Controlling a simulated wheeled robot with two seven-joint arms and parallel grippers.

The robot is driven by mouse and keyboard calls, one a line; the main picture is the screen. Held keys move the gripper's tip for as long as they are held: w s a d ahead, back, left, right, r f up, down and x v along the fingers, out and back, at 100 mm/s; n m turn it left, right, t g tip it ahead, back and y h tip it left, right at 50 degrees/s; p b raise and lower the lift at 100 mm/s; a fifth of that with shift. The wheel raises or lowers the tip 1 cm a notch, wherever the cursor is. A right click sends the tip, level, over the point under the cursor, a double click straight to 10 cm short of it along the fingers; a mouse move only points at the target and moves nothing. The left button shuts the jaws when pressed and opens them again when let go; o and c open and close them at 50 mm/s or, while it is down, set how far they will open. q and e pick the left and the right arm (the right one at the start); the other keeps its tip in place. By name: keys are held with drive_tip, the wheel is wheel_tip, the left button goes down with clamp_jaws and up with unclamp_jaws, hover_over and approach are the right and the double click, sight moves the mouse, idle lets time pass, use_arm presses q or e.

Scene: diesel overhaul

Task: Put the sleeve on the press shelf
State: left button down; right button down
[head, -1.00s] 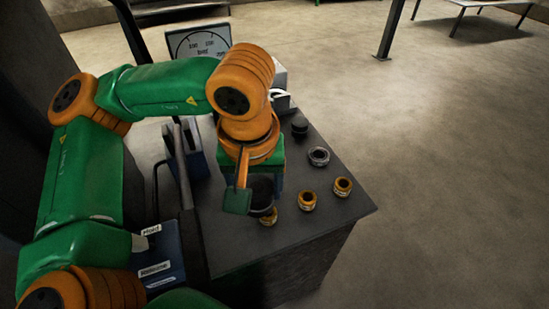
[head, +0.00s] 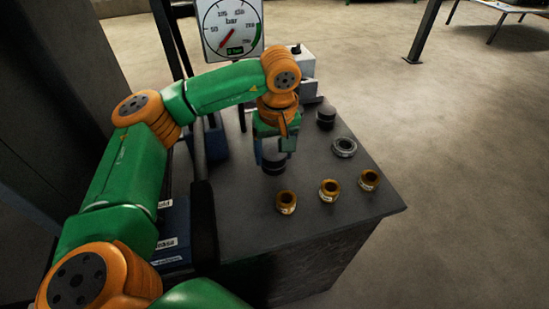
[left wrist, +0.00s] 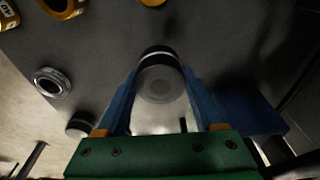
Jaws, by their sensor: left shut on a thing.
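My left gripper (head: 274,152) points down over the dark bench and is shut on a dark cylinder (head: 273,166). In the left wrist view this cylinder (left wrist: 160,76) sits between the blue fingers, with a bright band and a paler round end towards the camera. I cannot tell whether it is the sleeve or whether it touches the bench. Brass rings stand in front of it: a left one (head: 286,202), a middle one (head: 329,190) and a right one (head: 368,179). I cannot make out the press shelf for certain. My right gripper is not in view.
A grey ring (head: 344,147) and another dark cylinder (head: 325,117) stand on the bench's right side. A bar gauge (head: 232,27) and a pale box (head: 296,66) are at the back. Blue labelled parts (head: 172,235) lie left, beside my arm. The bench front (head: 300,228) is clear.

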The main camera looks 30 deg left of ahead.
sight(276, 159)
use_arm(q)
wheel_tip(276, 159, down, 2)
drive_tip(key=shift+f, duration=0.15)
drive_tip(key=shift+f, duration=0.15)
unclamp_jaws()
drive_tip(key=shift+d+r, duration=0.1)
drive_tip(key=shift+r, duration=0.3)
drive_tip(key=r, duration=0.3)
drive_tip(key=s+d+r, duration=0.1)
drive_tip(key=r, duration=0.3)
drive_tip(key=r+p, duration=0.1)
drive_tip(key=r, duration=0.3)
drive_tip(key=shift+s+d+r, duration=0.15)
drive_tip(key=shift+r, duration=0.1)
